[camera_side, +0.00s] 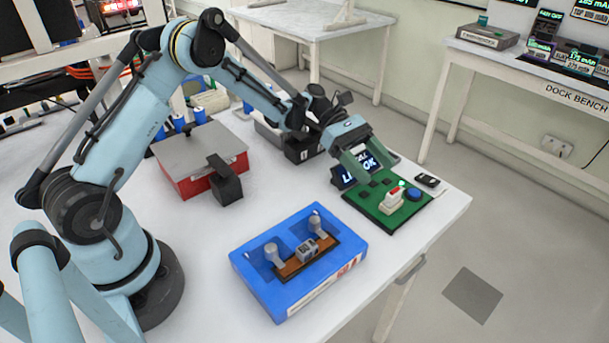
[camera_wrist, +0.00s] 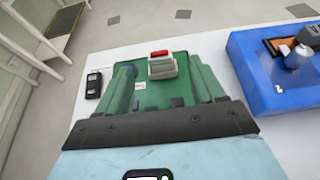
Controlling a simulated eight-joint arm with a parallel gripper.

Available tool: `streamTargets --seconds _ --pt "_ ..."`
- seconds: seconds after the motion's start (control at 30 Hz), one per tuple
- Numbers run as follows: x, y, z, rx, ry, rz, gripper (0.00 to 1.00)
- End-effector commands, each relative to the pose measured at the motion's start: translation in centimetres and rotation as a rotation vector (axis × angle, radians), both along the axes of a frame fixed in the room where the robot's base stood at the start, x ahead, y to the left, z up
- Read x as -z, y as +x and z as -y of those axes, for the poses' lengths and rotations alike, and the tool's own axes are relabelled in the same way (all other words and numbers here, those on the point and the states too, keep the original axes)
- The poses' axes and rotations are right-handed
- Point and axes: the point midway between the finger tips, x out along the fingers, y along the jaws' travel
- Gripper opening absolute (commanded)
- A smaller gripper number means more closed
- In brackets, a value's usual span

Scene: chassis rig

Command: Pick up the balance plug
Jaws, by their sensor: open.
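A white block with a red top (camera_side: 393,200) stands on a green board (camera_side: 412,213) near the table's right edge; I take it for the balance plug, though no label confirms this. In the wrist view, the white block (camera_wrist: 162,67) shows between the fingers. My gripper (camera_side: 371,168) is open and empty, above the back part of the board, with its green fingers pointing down. The block is in front of the fingers in the side view, apart from them. My gripper's fingers (camera_wrist: 160,75) also show in the wrist view.
A blue case (camera_side: 250,262) with grey fittings stands at the front. A blue button (camera_side: 414,194) sits on the board beside the block. A lit display (camera_side: 357,172) is behind the board, with a small black device (camera_side: 428,181) nearby. A red box (camera_side: 185,187) stands left.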

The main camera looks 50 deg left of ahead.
Motion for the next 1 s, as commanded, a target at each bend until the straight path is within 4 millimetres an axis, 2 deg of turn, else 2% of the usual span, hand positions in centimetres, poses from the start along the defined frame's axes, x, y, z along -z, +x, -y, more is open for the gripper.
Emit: streamTargets --seconds 0.1,0.43,0.7,1.0 --pt "0.8 0.0 1.9 0.003 0.0 0.001 0.68" --pt "1.8 0.0 4.5 0.002 0.001 0.002 0.68" --pt "3.1 0.1 7.9 0.001 0.001 0.002 0.68" --pt "3.4 0.1 8.4 -0.001 0.001 0.003 0.68"
